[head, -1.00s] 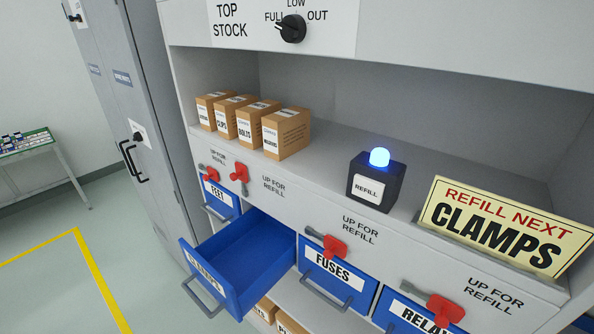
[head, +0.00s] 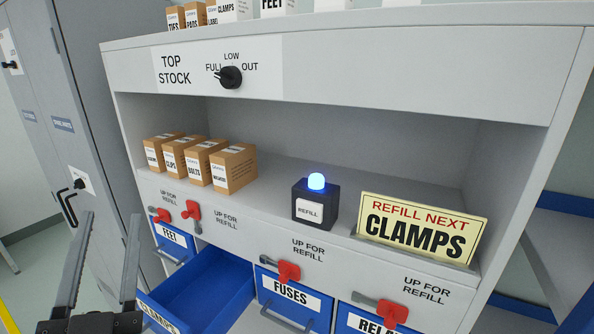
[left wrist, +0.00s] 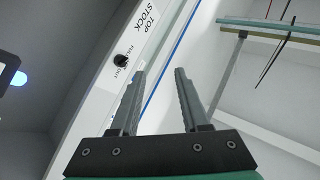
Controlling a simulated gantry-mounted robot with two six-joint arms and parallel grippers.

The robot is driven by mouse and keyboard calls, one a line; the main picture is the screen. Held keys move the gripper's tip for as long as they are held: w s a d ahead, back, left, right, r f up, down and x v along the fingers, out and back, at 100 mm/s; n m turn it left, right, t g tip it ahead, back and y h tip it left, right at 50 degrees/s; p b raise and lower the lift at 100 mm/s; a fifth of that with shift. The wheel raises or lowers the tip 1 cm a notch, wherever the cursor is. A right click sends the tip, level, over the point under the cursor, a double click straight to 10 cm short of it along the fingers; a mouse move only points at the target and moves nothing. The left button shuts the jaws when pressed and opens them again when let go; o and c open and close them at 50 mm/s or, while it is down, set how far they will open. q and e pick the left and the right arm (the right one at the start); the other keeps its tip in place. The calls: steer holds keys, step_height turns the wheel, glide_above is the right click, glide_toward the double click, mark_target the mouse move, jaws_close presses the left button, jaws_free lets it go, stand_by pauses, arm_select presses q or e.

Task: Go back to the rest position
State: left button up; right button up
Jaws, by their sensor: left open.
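My left gripper (head: 104,265) is at the lower left of the head view, in front of the cabinet and left of the pulled-out drawer. Its two fingers point up and stand apart with nothing between them. In the left wrist view the same open, empty fingers (left wrist: 160,85) show with the top stock panel beyond them. My right gripper is not in view.
The blue clamps drawer (head: 205,285) is pulled out. The fuses drawer (head: 290,300) is shut. A refill box with a lit blue lamp (head: 316,182), a clamps sign (head: 422,228) and several cartons (head: 233,170) stand on the shelf. A grey locker (head: 75,110) is at left.

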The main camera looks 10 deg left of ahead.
arm_select(q)
steer(key=s+d+r+m+t+h, duration=0.1)
steer(key=s+d+r+t+h, duration=0.35)
steer(key=d+r+h, duration=0.65)
step_height(320, 180, up, 25)
steer(key=a+h+p, duration=0.1)
steer(key=a+p, duration=0.1)
steer(key=p, duration=2.1)
steer(key=shift+w+a+f+t+h, duration=0.15)
steer(key=shift+a+t+h, duration=0.05)
steer(key=shift+t+h, duration=0.2)
